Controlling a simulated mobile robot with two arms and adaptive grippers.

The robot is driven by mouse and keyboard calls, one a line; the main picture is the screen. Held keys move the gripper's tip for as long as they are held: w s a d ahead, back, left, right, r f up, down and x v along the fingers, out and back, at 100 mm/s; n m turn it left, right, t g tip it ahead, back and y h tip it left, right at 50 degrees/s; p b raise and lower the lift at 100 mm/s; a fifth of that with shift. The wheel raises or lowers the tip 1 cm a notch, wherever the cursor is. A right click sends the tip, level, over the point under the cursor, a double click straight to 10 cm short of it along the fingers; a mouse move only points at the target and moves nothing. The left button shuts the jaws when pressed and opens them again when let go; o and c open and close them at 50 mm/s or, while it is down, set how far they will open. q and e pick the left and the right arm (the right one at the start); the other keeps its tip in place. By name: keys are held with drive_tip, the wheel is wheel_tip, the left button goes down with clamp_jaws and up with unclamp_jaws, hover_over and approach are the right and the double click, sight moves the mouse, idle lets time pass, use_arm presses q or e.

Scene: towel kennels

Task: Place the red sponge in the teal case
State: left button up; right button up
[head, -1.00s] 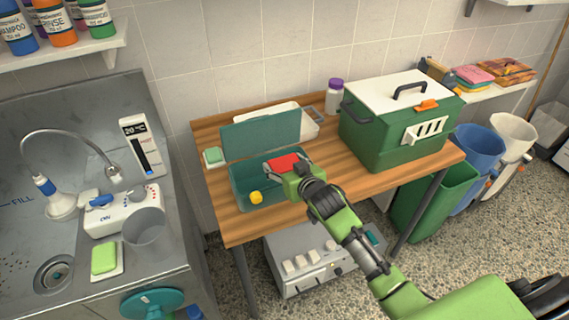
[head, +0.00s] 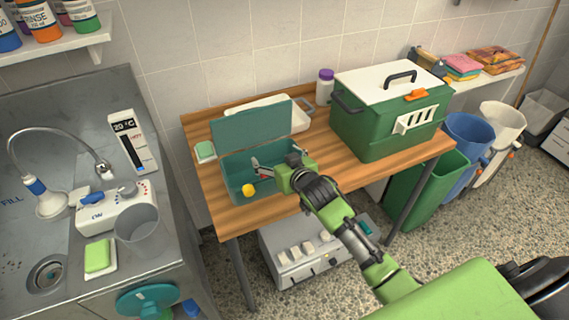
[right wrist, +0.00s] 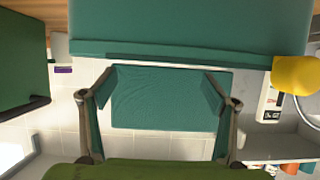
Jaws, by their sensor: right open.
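The teal case (head: 232,188) stands on the wooden table with its lid (head: 250,125) raised at the back. My right gripper (head: 274,160) is open over the case. In the right wrist view its fingers (right wrist: 158,78) are apart with nothing between them, and the sponge does not show. My left gripper is not in view.
A green box with a white lid (head: 375,125) stands right of the case. A white tray (head: 298,118) and a purple-capped bottle (head: 325,88) are behind. A green soap on a dish (head: 205,150) lies left of the case. Bins stand beyond the table's right end.

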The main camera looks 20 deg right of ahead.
drive_tip(key=b+v, duration=0.2)
drive_tip(key=v, duration=1)
drive_tip(key=shift+r, duration=0.1)
drive_tip(key=s+a+f+n+g, duration=0.1)
drive_tip(key=s+f+g, duration=0.5)
drive_tip(key=s, duration=0.8)
drive_tip(key=s+a+f+n+g, duration=0.15)
drive_tip(key=s+f+g, duration=0.25)
drive_tip(key=s+f, duration=0.65)
drive_tip(key=s+f+g+b, duration=0.1)
drive_tip(key=s+f, duration=0.1)
drive_tip(key=f, duration=1.1)
drive_tip(key=s+f+b, duration=0.1)
drive_tip(key=s+f, duration=0.1)
drive_tip(key=f, duration=1)
drive_tip(key=s+d+f+g, duration=0.1)
drive_tip(key=s+d+f, duration=0.1)
drive_tip(key=s+f, duration=1.6)
drive_tip(key=shift+d+f+b, duration=0.2)
drive_tip(key=shift+d+b, duration=0.15)
drive_tip(key=shift+b, duration=0.05)
drive_tip(key=shift+m, duration=0.25)
